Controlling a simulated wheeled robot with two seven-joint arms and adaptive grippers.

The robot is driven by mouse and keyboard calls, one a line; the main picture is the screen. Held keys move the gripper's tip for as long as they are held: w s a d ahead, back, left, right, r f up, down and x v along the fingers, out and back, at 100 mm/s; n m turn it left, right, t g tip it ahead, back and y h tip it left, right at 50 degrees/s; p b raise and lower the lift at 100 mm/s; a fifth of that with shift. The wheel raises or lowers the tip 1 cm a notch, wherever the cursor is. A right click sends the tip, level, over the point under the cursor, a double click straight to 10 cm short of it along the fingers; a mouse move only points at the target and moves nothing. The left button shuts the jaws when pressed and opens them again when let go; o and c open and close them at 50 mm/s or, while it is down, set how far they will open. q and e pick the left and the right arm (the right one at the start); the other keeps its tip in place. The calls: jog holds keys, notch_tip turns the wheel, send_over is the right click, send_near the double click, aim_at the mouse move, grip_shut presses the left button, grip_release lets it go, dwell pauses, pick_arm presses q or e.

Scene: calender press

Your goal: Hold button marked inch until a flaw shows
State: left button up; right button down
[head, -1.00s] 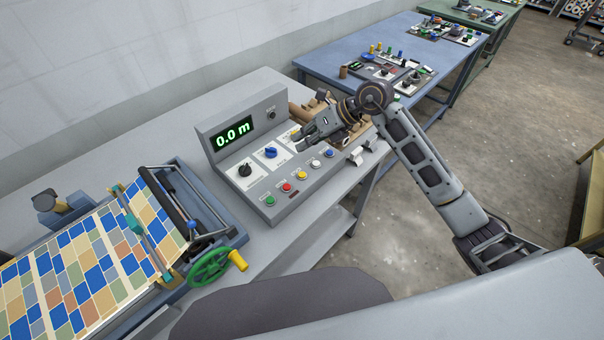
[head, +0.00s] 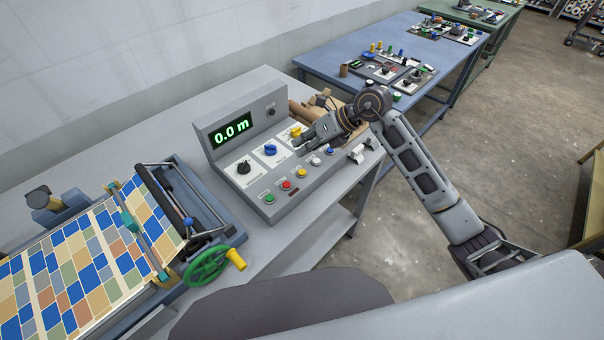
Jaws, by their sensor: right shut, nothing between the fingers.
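The grey control console (head: 232,170) stands on the table with a green display (head: 231,132) reading 0.0 m. Along its front are a green button (head: 269,198), a red button (head: 287,185), a yellow button (head: 301,173), a white button (head: 316,161) and a blue button (head: 329,151). Their labels are too small to read, so I cannot tell which is marked inch. My right gripper (head: 301,147) is shut and empty, over the console's right part near the yellow knob (head: 296,131). Patterned sheet (head: 75,265) lies on the press at left. My left gripper is not in view.
A green handwheel (head: 207,265) with a yellow handle juts from the press. A blue table (head: 330,63) with other panels stands behind. Brown rolls lie right of the console.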

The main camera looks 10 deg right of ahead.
jog(key=b, duration=0.3)
send_over(303, 169)
jog(key=shift+f, duration=2.7)
jog(key=shift+f+b, duration=0.4)
